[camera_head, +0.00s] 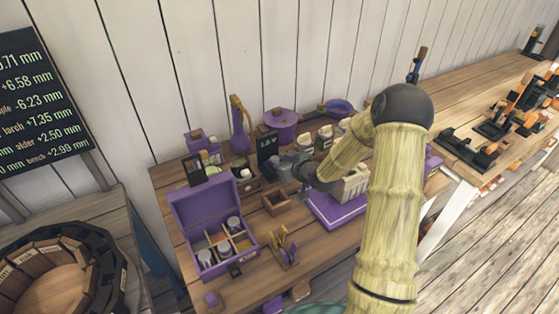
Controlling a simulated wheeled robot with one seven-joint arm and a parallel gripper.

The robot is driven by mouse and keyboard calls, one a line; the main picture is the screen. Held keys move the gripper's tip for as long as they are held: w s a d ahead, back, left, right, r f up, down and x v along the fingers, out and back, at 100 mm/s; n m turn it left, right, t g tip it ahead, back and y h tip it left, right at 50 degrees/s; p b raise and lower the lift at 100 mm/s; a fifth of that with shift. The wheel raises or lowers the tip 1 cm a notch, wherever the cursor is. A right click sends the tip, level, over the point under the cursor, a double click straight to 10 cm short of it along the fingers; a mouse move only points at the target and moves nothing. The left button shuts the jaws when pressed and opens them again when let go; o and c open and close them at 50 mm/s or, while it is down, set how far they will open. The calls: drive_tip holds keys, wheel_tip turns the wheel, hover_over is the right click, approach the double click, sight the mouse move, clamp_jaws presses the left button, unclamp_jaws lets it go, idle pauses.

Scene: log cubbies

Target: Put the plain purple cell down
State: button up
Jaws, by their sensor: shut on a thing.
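My gripper (279,168) is at the middle of the workbench, in front of the dark sign, at the end of my bamboo-like arm. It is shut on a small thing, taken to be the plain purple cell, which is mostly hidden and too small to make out. An open purple box (207,206) stands to the left and nearer, its lid raised at the back. Its wooden dividers form compartments, and several grey-topped round cells stand in them. A small wooden tray (277,203) sits just below my gripper in the picture.
A wooden holder with purple and yellow tools (285,250) stands right of the box. A flat purple case (335,207) lies partly behind my arm. A purple pot (282,124) and jars line the back. A small purple object (211,299) sits near the front edge.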

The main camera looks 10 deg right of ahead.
drive_tip(key=shift+f, duration=0.1)
drive_tip(key=o, duration=1)
drive_tip(key=b+v, duration=0.1)
drive_tip(key=v, duration=1.1)
drive_tip(key=shift+r, duration=0.25)
drive_tip(key=shift+f, duration=0.1)
